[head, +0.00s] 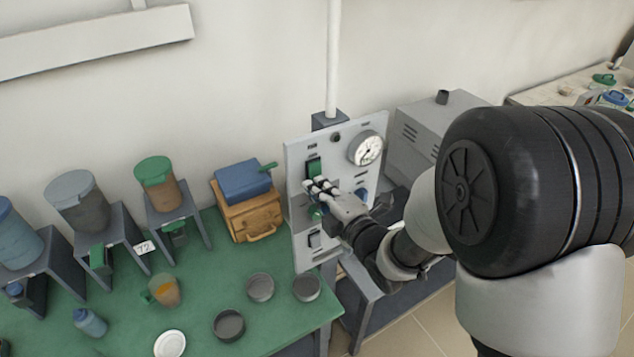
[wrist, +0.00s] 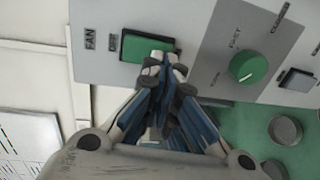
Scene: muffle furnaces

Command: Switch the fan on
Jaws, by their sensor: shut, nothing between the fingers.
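The control panel (head: 300,255) stands upright at the back edge of the green table. Its green rectangular switch (head: 313,167) sits in the upper left. In the wrist view the green switch (wrist: 137,44) is beside a label reading FAN. My gripper (head: 315,187) is shut and empty, with its fingertips at the panel. In the wrist view my gripper (wrist: 165,63) has its tips over the lower right edge of the switch, hiding part of it. I cannot tell whether the tips touch it or whether the switch is pressed.
A green knob (wrist: 249,67) and a dark rocker switch (wrist: 296,80) are on the same panel. A round gauge (head: 367,148) is at its upper right. A blue-lidded wooden box (head: 250,217) stands close to the panel's left. Several dishes and hoppers occupy the green table (head: 215,285).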

